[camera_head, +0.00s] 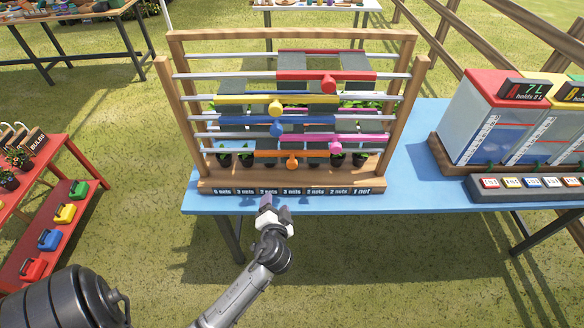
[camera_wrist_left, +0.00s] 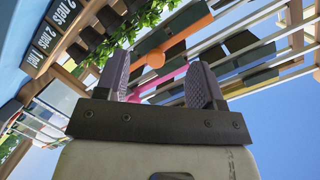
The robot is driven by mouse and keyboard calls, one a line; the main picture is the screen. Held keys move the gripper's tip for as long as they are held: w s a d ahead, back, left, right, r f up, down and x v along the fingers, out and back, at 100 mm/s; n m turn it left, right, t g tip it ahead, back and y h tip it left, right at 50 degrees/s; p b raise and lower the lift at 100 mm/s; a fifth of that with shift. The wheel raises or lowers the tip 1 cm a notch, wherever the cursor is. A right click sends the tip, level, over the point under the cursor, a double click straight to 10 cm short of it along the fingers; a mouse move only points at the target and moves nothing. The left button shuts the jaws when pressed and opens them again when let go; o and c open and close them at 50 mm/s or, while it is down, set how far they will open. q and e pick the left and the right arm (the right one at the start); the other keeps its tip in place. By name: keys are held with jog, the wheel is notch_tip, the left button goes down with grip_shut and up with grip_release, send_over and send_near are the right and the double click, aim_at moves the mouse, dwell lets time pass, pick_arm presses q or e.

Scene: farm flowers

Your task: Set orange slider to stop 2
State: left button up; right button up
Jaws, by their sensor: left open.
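The orange slider (camera_head: 280,154) sits on the lowest rail of the wooden frame (camera_head: 174,95), left of the middle, with its round knob (camera_head: 292,163) at its lower edge. The slider also shows in the left wrist view (camera_wrist_left: 180,38), with its knob (camera_wrist_left: 155,58) just beyond the gap between the fingertips. A label strip (camera_head: 290,190) with net counts runs along the frame's base. My left gripper (camera_head: 272,204) is open and empty in front of the base, below and left of the knob, apart from it. The wrist view also shows its open fingers (camera_wrist_left: 160,85). My right gripper is not in view.
Red (camera_head: 322,76), yellow (camera_head: 262,99), blue (camera_head: 265,125) and pink (camera_head: 332,140) sliders sit on the rails above. Potted plants (camera_head: 225,158) stand behind the lowest rail. The blue table (camera_head: 425,190) holds tanks (camera_head: 480,120) at right. Grass in front is open.

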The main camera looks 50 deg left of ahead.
aim_at(292, 167)
pick_arm(q)
jog(key=w+a+r+t, duration=0.1)
jog(key=w+a, duration=0.1)
jog(key=w, duration=0.2)
jog(key=w+a+r+m+t, duration=0.1)
jog(key=w+a, duration=0.2)
jog(key=w, duration=0.1)
jog(key=w+a+r+t, duration=0.1)
jog(key=w+a+t, duration=0.1)
jog(key=w, duration=0.2)
jog(key=shift+w+a+p, duration=0.25)
jog(key=shift+w+p, duration=0.05)
jog(key=shift+w, duration=0.1)
jog(key=shift+c, duration=0.3)
grip_shut()
